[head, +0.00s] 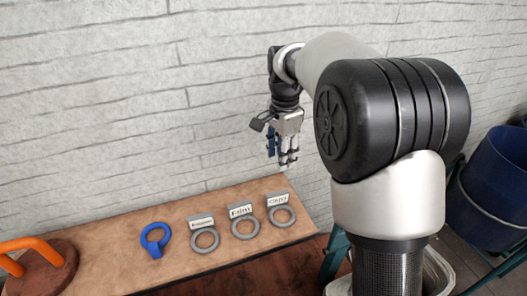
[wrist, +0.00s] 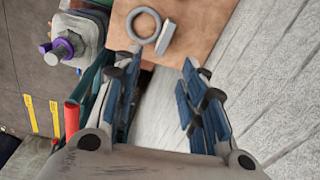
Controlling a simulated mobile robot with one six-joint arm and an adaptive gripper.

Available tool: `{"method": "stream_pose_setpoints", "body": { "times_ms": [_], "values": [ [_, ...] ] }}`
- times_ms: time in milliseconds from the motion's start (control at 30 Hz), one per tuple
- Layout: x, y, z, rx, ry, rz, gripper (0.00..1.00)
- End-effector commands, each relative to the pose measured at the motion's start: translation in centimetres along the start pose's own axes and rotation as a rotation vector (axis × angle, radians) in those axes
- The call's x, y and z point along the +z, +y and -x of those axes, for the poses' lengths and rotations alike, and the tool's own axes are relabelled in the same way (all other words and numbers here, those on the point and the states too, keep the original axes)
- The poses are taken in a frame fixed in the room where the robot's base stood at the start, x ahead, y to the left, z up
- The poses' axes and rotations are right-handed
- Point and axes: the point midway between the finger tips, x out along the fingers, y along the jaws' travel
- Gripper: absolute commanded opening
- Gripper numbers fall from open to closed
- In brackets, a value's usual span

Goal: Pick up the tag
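A blue tag (head: 155,240), a ring with a short tab, lies flat on the brown bench top, left of a row of grey rings. It cannot be made out in the wrist view. My gripper (head: 286,158) hangs above the right end of the bench, well apart from the tag. In the wrist view my gripper (wrist: 162,72) is open, with nothing between its fingers.
Three grey rings, left (head: 205,240), middle (head: 246,226) and right (head: 281,215), each have a labelled block behind. One grey ring (wrist: 144,24) shows beyond my fingers. An orange handle (head: 38,245) stands at far left. A blue bin (head: 490,195) stands right. A wall rises behind.

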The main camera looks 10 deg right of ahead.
Motion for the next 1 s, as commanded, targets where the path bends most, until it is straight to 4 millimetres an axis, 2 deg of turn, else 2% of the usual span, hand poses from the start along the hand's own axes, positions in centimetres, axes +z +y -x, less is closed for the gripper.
{"method": "stream_pose_setpoints", "body": {
  "times_ms": [33, 100, 233, 367, 700, 833, 1000],
  "values": [
    [-0.3, -1.1, -0.2, 0.017, -0.005, -0.046, 0.38],
    [-0.6, -2.0, -0.9, 0.032, -0.009, -0.101, 0.38],
    [-0.9, -2.9, -2.0, 0.045, -0.011, -0.158, 0.38],
    [-0.9, -2.9, -4.0, 0.051, -0.012, -0.170, 0.38],
    [-0.8, -2.4, -11.4, 0.051, -0.012, -0.168, 0.38],
    [-0.8, -2.4, -13.3, 0.048, -0.011, -0.168, 0.38],
    [-0.7, -2.4, -14.3, 0.047, -0.011, -0.167, 0.38]
  ]
}}
